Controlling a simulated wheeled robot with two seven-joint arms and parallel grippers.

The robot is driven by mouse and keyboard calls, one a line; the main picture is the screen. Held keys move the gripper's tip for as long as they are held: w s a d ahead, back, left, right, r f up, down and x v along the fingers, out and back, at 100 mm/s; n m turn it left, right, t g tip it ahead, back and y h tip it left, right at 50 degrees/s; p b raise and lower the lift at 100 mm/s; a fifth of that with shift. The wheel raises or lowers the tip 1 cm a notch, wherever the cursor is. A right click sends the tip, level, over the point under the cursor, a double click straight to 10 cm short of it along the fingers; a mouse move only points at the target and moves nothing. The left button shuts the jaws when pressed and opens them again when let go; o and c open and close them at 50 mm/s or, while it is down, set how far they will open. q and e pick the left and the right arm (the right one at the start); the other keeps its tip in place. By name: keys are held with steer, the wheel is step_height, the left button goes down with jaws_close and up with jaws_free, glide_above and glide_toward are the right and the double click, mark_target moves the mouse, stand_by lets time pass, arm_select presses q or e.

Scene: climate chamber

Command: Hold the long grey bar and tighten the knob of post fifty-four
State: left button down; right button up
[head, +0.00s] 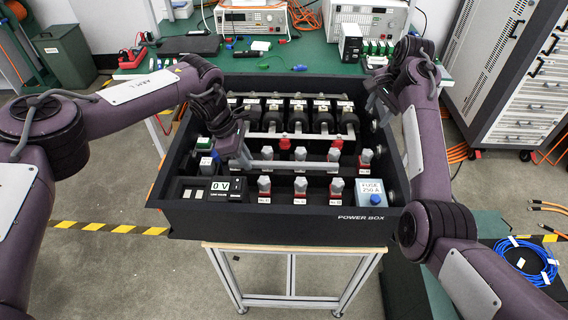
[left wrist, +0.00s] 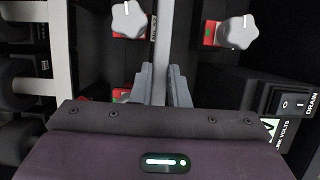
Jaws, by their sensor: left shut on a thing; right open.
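The long grey bar (head: 290,166) runs left to right across the middle of the black power box. My left gripper (head: 243,160) is shut on it near its left end; in the left wrist view the bar (left wrist: 163,40) lies between my two grey fingers (left wrist: 163,85). A grey knob on a red post (head: 366,157) stands near the bar's right end; I cannot read its number, so I cannot tell if it is post fifty-four. My right gripper (head: 373,98) is open above the box's back right corner, apart from the knobs and the bar.
Front posts with grey knobs (head: 300,186) stand before the bar. The box walls (head: 300,222) stand around everything.

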mark_target(335, 151)
steer(key=s+a+g, duration=0.1)
steer(key=s+a, duration=0.1)
steer(key=a, duration=0.1)
steer(key=s+a+g+h, duration=0.1)
steer(key=s+a, duration=0.1)
steer(key=a, duration=0.2)
steer(key=s+a+g, duration=0.1)
steer(key=s+a, duration=0.1)
steer(key=a, duration=0.2)
steer(key=shift+s+r+m, duration=0.1)
steer(key=shift+r+m, duration=0.2)
steer(key=shift+f, duration=3.85)
steer(key=n, duration=0.6)
steer(key=shift+c, duration=0.4)
